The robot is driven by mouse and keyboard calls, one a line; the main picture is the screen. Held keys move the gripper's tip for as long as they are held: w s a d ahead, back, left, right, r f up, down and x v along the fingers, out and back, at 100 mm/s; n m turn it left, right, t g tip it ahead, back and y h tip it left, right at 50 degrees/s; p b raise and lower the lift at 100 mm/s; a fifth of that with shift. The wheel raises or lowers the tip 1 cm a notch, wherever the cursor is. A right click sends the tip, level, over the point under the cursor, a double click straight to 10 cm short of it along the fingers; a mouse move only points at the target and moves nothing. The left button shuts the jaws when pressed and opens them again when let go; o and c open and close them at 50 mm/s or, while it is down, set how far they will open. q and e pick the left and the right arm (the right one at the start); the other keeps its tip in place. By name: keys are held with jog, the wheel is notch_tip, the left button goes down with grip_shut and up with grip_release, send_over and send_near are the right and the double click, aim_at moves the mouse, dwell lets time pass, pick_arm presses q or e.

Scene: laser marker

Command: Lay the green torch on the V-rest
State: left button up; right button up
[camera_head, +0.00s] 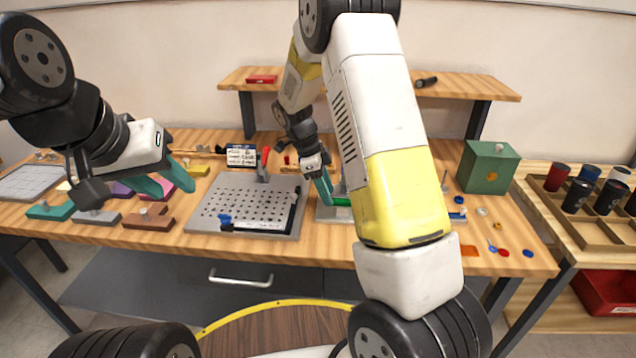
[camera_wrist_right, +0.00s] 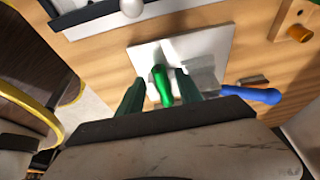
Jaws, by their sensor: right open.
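The green torch (camera_head: 342,202) lies at the pale plate (camera_head: 335,216) right of the perforated board; my right arm hides much of it in the head view. In the right wrist view, the torch (camera_wrist_right: 161,86) shows between the two fingers of my right gripper (camera_wrist_right: 160,88), over the pale plate (camera_wrist_right: 215,42). My right gripper (camera_head: 326,190) is open. I cannot tell whether its fingers touch the torch, or clearly make out the V-rest beneath it. My left gripper (camera_head: 165,184) is open and empty above the left part of the bench.
A perforated board (camera_head: 240,207) with a red-handled clamp (camera_head: 264,160) is left of the plate. A blue handle (camera_wrist_right: 253,95) lies close to the right gripper. A green box (camera_head: 487,167) and a wooden tray of cylinders (camera_head: 590,232) stand at right. Coloured blocks (camera_head: 148,219) lie at left.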

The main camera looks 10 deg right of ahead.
jog(key=v, duration=1)
jog(key=s+d+r+n+t+y, duration=0.2)
jog(key=s+r+n+t+y, duration=0.15)
jog(key=s+r+n, duration=0.75)
jog(key=s+r+n+t+y, duration=0.2)
jog(key=s+n+t, duration=0.2)
jog(key=s+n, duration=0.6)
jog(key=s, duration=0.4)
jog(key=shift+s+a+r+n, duration=0.2)
jog(key=shift+a+r+n, duration=0.05)
jog(key=shift+r+n, duration=0.15)
pick_arm(q)
jog(key=shift+d, duration=0.1)
pick_arm(e)
jog(key=shift+d+y, duration=0.1)
jog(key=shift+y, duration=0.15)
